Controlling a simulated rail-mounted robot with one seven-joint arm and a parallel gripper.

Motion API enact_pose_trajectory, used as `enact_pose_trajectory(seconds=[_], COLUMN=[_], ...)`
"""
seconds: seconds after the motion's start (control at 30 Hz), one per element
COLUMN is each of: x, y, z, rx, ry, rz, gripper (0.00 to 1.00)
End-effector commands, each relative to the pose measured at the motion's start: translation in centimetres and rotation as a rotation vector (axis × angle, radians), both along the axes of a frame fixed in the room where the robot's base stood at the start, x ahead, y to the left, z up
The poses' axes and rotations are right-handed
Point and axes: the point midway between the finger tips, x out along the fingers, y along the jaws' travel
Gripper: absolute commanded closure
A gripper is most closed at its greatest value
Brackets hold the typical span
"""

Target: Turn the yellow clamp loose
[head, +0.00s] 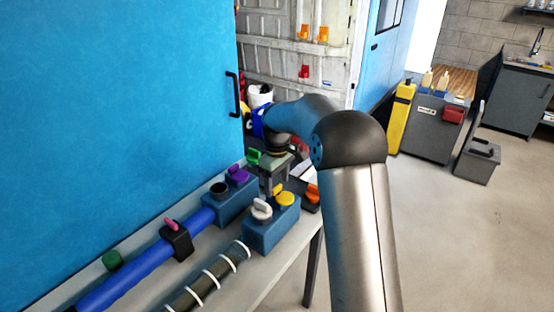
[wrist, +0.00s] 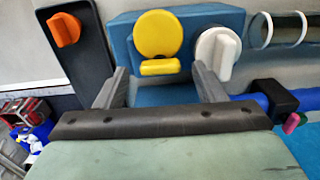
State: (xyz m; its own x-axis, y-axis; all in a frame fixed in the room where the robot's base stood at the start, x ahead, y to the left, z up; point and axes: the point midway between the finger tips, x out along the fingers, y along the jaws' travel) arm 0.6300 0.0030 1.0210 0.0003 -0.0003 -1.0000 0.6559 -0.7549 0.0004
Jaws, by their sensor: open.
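The yellow clamp (wrist: 158,35) has a round head and a short bar-like handle. It sits on a blue block (wrist: 200,15) beside a white clamp (wrist: 217,52) in the wrist view. In the head view the yellow clamp (head: 285,199) is on the blue block (head: 270,236), right of the white clamp (head: 262,209). My gripper (wrist: 160,72) is open, with one finger on each side of the yellow clamp's handle in the wrist view. Whether the fingers touch it cannot be told. The right finger appears close to the white clamp. In the head view my gripper (head: 272,182) is partly hidden behind the clamps.
An orange clamp (wrist: 65,29) on a dark plate lies left of the block. A purple clamp (head: 238,176) and a green clamp (head: 254,157) stand behind. A blue pipe (head: 130,269) and a dark ringed tube (head: 208,279) lie along the bench, beside a blue wall (head: 110,120).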

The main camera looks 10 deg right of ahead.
Motion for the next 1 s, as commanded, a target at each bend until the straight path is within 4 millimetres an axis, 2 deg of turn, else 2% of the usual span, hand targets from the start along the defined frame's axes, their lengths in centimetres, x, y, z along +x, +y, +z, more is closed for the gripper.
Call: enact_pose_trajectory(seconds=[0.17, 0.4, 0.6, 0.8, 1.0], x=[0.1, 0.1, 0.0, 0.0, 0.0], y=[0.0, 0.0, 0.0, 0.0, 0.0], z=[3.5, 9.6, 13.8, 16.0, 16.5], rx=[0.0, 0.0, 0.0, 0.001, 0.001], ry=[-0.006, -0.006, -0.005, -0.002, -0.002], rz=[0.0, 0.0, 0.0, 0.001, 0.001], gripper=[0.36, 0.36, 0.36, 0.36, 0.36])
